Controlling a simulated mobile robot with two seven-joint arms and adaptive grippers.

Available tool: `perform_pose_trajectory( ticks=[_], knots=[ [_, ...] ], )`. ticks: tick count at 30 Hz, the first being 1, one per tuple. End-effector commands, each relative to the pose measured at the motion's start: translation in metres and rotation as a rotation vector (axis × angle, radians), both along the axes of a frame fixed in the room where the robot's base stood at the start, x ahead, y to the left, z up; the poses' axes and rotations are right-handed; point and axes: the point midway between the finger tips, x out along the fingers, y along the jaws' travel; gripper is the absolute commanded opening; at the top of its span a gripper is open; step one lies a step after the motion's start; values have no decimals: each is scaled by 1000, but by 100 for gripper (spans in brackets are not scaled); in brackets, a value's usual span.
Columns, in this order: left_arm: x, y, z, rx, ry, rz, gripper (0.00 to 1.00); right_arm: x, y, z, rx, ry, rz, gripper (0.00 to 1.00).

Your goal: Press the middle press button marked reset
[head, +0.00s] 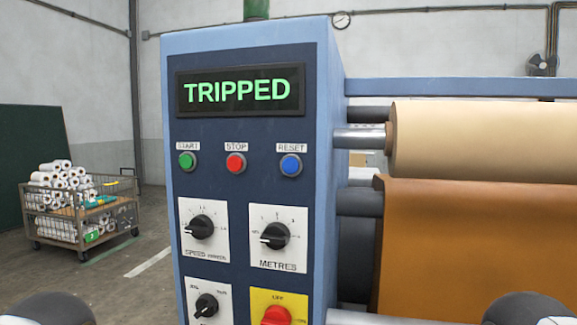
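The blue button marked RESET (291,165) is the rightmost of a row of three on the dark blue face of the press control box (245,190). The red button marked STOP (236,163) is in the middle of the row. The green button marked START (187,161) is at the left. A display (238,90) above them reads TRIPPED in green letters. Nothing covers the buttons. Neither of my grippers shows; only dark rounded parts of my arms appear in the two bottom corners.
Below the buttons are a speed dial (203,227), a metres dial (274,236), another dial (206,305) and a red switch on a yellow plate (276,315). Rollers with a beige roll (485,140) and brown sheet (480,245) stand right. A loaded cart (80,212) stands left.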

Motion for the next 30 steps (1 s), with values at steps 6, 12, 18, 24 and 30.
perform_pose_trajectory(
  ticks=[6, 12, 18, 24, 30],
  knots=[
    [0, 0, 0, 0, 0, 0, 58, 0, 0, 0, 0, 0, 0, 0],
    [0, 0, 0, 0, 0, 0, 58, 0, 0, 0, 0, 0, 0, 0],
    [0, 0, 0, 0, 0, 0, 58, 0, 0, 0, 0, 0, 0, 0],
    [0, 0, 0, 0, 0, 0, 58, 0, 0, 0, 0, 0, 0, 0],
    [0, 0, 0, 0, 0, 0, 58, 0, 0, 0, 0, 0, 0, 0]
  ],
)
